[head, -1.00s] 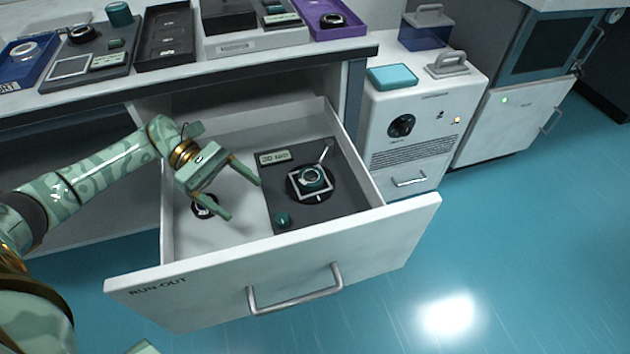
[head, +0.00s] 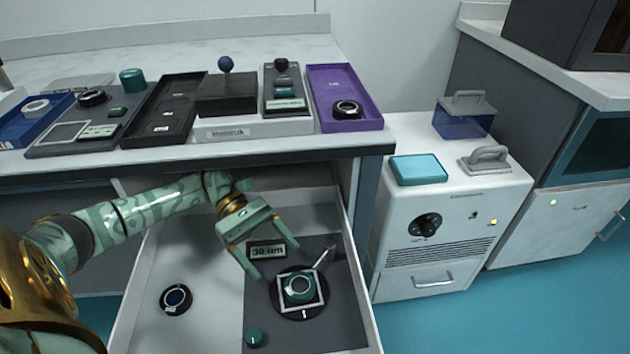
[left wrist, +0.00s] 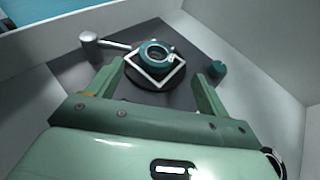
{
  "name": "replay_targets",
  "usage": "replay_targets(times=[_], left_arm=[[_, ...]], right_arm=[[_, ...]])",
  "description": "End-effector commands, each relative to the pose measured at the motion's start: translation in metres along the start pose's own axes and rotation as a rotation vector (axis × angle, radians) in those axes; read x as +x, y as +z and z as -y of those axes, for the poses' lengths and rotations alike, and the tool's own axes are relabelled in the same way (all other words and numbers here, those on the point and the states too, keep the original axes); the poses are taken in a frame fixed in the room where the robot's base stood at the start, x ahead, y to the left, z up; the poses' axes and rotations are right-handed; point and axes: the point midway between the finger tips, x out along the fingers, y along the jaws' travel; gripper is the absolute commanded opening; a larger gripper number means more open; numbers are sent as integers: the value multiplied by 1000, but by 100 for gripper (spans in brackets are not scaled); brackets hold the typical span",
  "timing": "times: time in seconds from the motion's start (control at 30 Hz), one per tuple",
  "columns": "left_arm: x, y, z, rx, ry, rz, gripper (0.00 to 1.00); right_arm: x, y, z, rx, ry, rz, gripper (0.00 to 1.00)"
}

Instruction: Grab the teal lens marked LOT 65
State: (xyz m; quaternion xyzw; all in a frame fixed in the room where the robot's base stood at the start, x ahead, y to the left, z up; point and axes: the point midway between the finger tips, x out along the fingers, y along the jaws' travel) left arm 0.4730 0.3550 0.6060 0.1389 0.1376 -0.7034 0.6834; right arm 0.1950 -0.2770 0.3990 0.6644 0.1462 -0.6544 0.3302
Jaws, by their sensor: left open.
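A teal ring-shaped lens (head: 299,287) sits inside a white square frame on a round black mount in the open drawer. It also shows in the left wrist view (left wrist: 157,54), ahead of the fingers; a lot marking cannot be read on it. My left gripper (head: 244,277) is open and empty, over the drawer just left of the lens and apart from it. In the left wrist view the open fingers (left wrist: 158,82) point toward the mount, one on each side. A dark-blue lens in a black ring (head: 176,298) lies on the drawer floor at left. My right gripper is not in view.
The mount stands on a dark grey plate (head: 262,313) with a "30 um" label (head: 266,250), a small teal knob (head: 254,337) and a silver post. The drawer walls (head: 357,290) enclose it. The bench above holds a purple tray (head: 328,79) with a black ring.

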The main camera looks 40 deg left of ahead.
Motion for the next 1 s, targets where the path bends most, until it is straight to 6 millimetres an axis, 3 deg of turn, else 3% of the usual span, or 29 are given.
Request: replay_targets(times=[0.4, 0.7, 0.9, 1.0], left_arm=[[63, -4, -6, -2, -2, 5, 79], [69, -2, -6, -2, 1, 1, 79], [69, -2, -6, -2, 0, 2, 29], [69, -2, -6, -2, 0, 2, 26]], right_arm=[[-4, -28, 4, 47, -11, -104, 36], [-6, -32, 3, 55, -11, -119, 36], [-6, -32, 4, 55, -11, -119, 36], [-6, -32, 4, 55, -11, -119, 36]])
